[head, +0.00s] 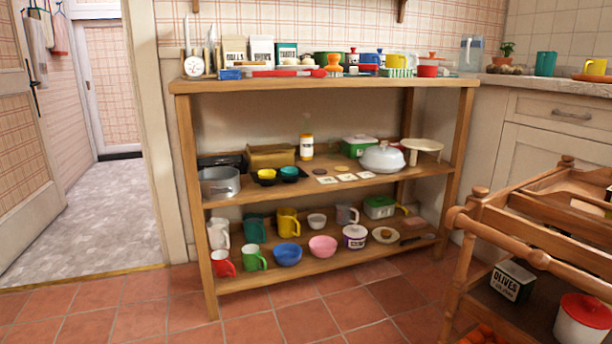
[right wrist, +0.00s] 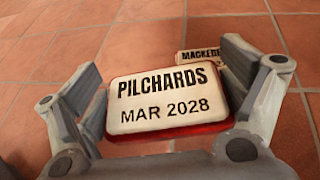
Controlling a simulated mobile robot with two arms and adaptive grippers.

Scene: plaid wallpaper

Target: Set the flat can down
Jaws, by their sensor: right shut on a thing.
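The flat can (right wrist: 168,98) is labelled PILCHARDS, MAR 2028, with a pale top and a red lower edge. It shows in the right wrist view with its label facing the camera. My right gripper (right wrist: 163,62) is shut on it, one finger on each side. A second can (right wrist: 200,56) labelled MACKERE..., partly hidden, shows just beyond it; I cannot tell what it rests on. Red floor tiles (right wrist: 60,25) lie behind. Neither gripper shows in the head view, and my left gripper is in no frame.
In the head view, a wooden shelf unit (head: 330,84) holds crockery and pots on its crowded boards. The tiled floor (head: 270,328) in front is clear.

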